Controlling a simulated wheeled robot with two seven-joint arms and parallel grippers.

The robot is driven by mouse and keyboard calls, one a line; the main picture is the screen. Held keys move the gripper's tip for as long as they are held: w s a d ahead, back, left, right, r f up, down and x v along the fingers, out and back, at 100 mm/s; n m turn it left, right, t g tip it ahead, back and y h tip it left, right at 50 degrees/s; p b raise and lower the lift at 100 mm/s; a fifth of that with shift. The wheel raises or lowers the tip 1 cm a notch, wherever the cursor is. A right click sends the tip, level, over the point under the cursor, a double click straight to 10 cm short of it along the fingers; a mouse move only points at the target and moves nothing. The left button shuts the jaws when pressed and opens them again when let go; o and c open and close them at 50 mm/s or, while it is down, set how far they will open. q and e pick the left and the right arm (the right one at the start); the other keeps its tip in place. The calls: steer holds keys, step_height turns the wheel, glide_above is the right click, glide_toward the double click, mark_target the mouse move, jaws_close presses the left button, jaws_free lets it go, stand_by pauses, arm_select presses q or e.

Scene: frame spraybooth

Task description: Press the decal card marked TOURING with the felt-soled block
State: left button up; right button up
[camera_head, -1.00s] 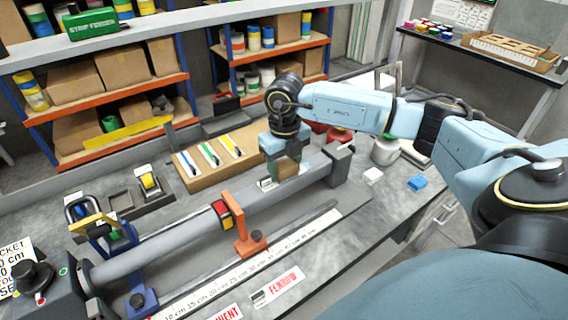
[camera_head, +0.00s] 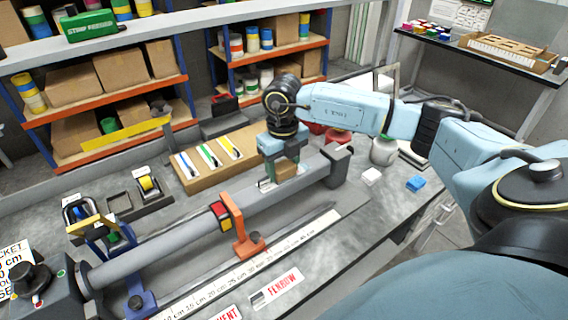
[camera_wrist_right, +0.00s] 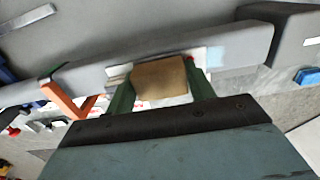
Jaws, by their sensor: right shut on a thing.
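My right gripper (camera_head: 285,172) is shut on a brown block, the felt-soled block (camera_wrist_right: 160,80), held between its green fingers. The block is over the grey frame tube (camera_head: 185,232), at or very close to its upper surface. A pale card (camera_wrist_right: 118,71) lies on the tube under and around the block, and its edge shows in the head view (camera_head: 264,184). The block hides most of this card, so I cannot read its marking. I cannot tell whether the felt sole touches the card. My left gripper is not in view.
An orange support (camera_head: 240,232) and a blue stand (camera_head: 138,295) are along the tube. A ruler strip (camera_head: 235,277) and a FENROW card (camera_head: 277,289) lie in front. A white block and a blue block (camera_head: 415,184) are right.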

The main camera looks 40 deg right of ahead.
mark_target(300, 168)
steer(key=shift+w+f, duration=0.1)
steer(key=shift+w, duration=0.1)
steer(key=shift+s, duration=0.3)
steer(key=shift+s+d+r, duration=0.1)
steer(key=shift+d, duration=0.6)
steer(key=shift+s+d+r, duration=0.1)
steer(key=shift+d, duration=0.6)
steer(key=shift+s+d+f+b, duration=0.15)
steer(key=shift+d+b, duration=0.3)
steer(key=shift+d, duration=0.8)
steer(key=shift+w+a+p, duration=0.15)
steer(key=shift+a+p, duration=0.1)
steer(key=shift+a, duration=0.7)
steer(key=shift+w+a+p, duration=0.1)
steer(key=shift+a+p, duration=0.1)
steer(key=shift+a, duration=0.7)
steer(key=shift+s+d+b, duration=0.2)
steer(key=shift+d+b, duration=0.1)
steer(key=shift+d, duration=1.6)
steer(key=shift+r, duration=0.2)
step_height(300, 168, up, 7)
steer(key=p, duration=0.5)
